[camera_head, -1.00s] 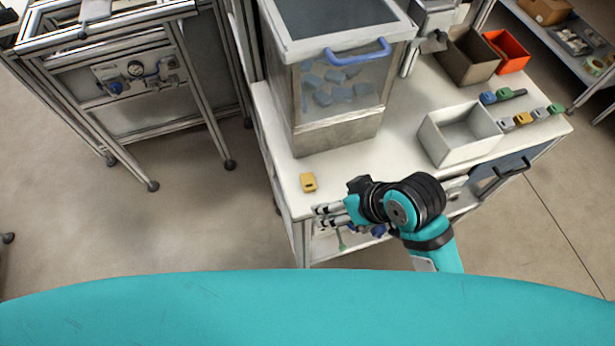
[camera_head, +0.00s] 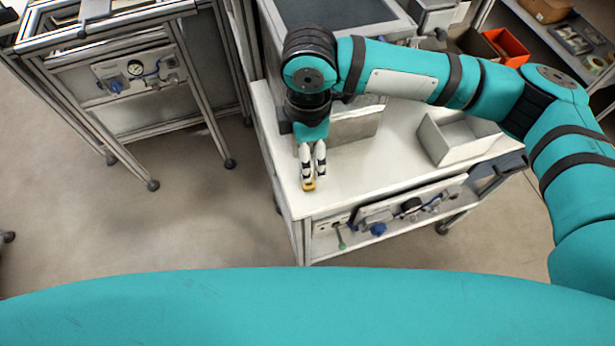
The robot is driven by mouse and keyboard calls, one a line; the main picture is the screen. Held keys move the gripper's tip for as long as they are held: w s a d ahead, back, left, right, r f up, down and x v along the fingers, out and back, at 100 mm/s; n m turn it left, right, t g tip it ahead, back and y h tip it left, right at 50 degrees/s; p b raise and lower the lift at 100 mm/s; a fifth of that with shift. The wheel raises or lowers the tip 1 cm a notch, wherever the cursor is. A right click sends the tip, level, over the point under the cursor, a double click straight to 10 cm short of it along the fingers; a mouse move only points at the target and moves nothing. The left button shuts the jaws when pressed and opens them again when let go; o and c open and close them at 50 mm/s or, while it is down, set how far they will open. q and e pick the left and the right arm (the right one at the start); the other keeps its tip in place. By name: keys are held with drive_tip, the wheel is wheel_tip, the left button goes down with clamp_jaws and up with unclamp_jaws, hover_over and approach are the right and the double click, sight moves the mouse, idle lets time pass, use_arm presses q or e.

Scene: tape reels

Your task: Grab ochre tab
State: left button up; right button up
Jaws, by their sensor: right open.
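The ochre tab (camera_head: 309,185) lies on the white bench top near its front left corner. It is mostly hidden by my right gripper (camera_head: 312,177), whose two fingers point down over it. The gripper is open, with a fingertip on each side of the tab as seen from above. I cannot tell whether the fingers touch it. My left gripper does not show.
The white bench top (camera_head: 375,170) is clear to the right of the tab. A grey open box (camera_head: 440,149) stands further right, with an orange bin (camera_head: 506,46) behind. A lidded case (camera_head: 335,15) stands behind my right arm, partly hidden by it.

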drive_tip(key=f+p, duration=0.1)
drive_tip(key=f, duration=0.2)
drive_tip(key=f+p, duration=0.1)
drive_tip(key=f, duration=0.2)
drive_tip(key=shift+w+d+f, duration=0.1)
drive_tip(key=shift+w+d, duration=0.05)
drive_tip(key=shift+d, duration=0.05)
drive_tip(key=shift+w+f+p, duration=0.15)
drive_tip(key=shift+f+p, duration=0.2)
drive_tip(key=shift+f, duration=0.25)
drive_tip(key=f, duration=0.1)
drive_tip(key=f+p, duration=0.1)
drive_tip(key=f, duration=0.1)
drive_tip(key=shift+w+a+f, duration=0.1)
drive_tip(key=shift+w+f, duration=0.1)
drive_tip(key=shift+f, duration=0.5)
drive_tip(key=shift+c, duration=0.4)
drive_tip(key=c, duration=0.7)
